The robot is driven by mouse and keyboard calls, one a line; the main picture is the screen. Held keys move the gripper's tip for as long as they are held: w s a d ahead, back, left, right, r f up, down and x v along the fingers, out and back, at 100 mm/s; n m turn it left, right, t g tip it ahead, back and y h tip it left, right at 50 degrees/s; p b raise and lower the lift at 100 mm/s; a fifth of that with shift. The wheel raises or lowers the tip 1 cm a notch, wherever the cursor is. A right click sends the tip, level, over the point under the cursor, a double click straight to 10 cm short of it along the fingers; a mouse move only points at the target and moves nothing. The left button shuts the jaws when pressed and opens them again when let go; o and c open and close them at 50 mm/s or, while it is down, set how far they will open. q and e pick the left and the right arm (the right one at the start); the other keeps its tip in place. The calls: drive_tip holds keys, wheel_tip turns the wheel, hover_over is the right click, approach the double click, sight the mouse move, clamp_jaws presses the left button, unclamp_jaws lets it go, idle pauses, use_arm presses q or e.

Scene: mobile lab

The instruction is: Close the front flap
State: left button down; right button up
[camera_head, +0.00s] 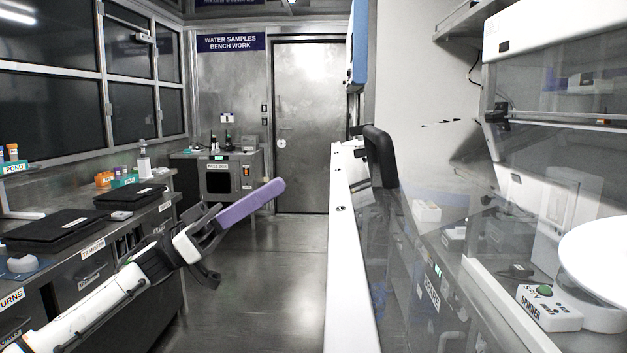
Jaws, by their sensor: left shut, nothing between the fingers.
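A large clear panel (430,270) slants across the right side, in front of the white hood-like unit (555,30). It looks like the flap, but I cannot tell for sure, nor how far open it is. A long white edge (341,255) runs along its left. My left gripper (222,226) is shut, over the aisle to the left of this edge and apart from it. A lilac bar (250,204) shows at its fingers; I cannot tell whether it is part of the gripper. My right gripper is not in view.
A grey bench (92,243) with black cases (52,229) stands at the left. The floor (274,270) between the bench and the white edge is clear up to a metal door (300,125). A spinner control box (549,307) sits at the lower right.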

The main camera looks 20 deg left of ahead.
use_arm(q)
drive_tip(key=w+d+r+m+g, duration=0.1)
drive_tip(key=d+r+g, duration=0.1)
drive_tip(key=d+r, duration=0.2)
drive_tip(key=shift+d, duration=1.85)
